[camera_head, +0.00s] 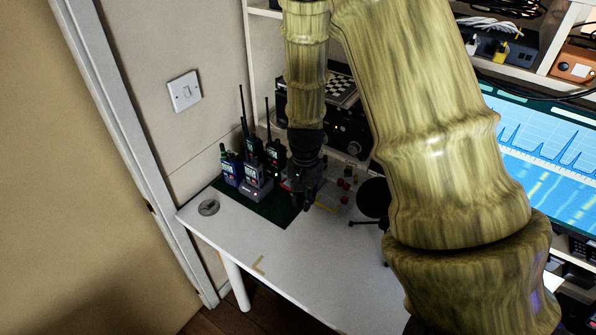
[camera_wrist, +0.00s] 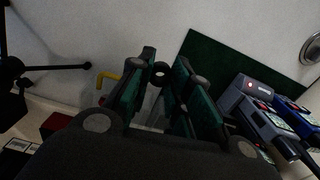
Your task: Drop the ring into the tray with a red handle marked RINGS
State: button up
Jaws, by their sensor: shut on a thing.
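My gripper (camera_wrist: 162,75) points down over the white desk, with its dark green fingers close together. A small black ring (camera_wrist: 161,73) sits between the fingertips. In the head view my gripper (camera_head: 304,200) is beside the right edge of the green mat, and the ring cannot be made out. A yellow handle (camera_wrist: 107,79) shows left of the fingers, and also in the head view (camera_head: 331,208). A small patch of red (camera_head: 287,184) shows behind my gripper; I cannot tell whether it is the red handle. No RINGS label is readable, and my gripper hides much of this area.
Several handheld radios (camera_head: 253,170) stand on and behind the green mat (camera_head: 272,212), left of my gripper. A black stand (camera_head: 373,200) is to the right. Red blocks (camera_wrist: 55,125) lie near it. The desk's front (camera_head: 290,265) is mostly clear. A round metal piece (camera_head: 209,207) is at left.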

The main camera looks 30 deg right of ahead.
jog(key=w+d+p, duration=0.1)
jog(key=w+d, duration=0.1)
jog(key=w, duration=0.2)
jog(key=w+d+f+p, duration=0.1)
jog(key=w+d, duration=0.2)
jog(key=w, duration=0.1)
jog(key=w+d+p, duration=0.1)
jog(key=w+d, duration=0.1)
jog(key=w, duration=0.2)
jog(key=shift+w+d+f, duration=0.15)
jog(key=shift+w+f, duration=0.15)
jog(key=shift+w, duration=0.05)
jog(key=shift+s+f+p, duration=0.15)
jog(key=shift+f+p, duration=0.3)
jog(key=shift+p, duration=0.15)
jog(key=shift+f+p, duration=0.35)
jog(key=shift+f, duration=0.9)
jog(key=shift+f, duration=0.3)
jog(key=o, duration=0.8)
jog(key=shift+o, duration=0.2)
jog(key=shift+r, duration=0.1)
notch_tip(320, 180, up, 12)
jog(key=b, duration=0.3)
jog(key=shift+r, duration=0.25)
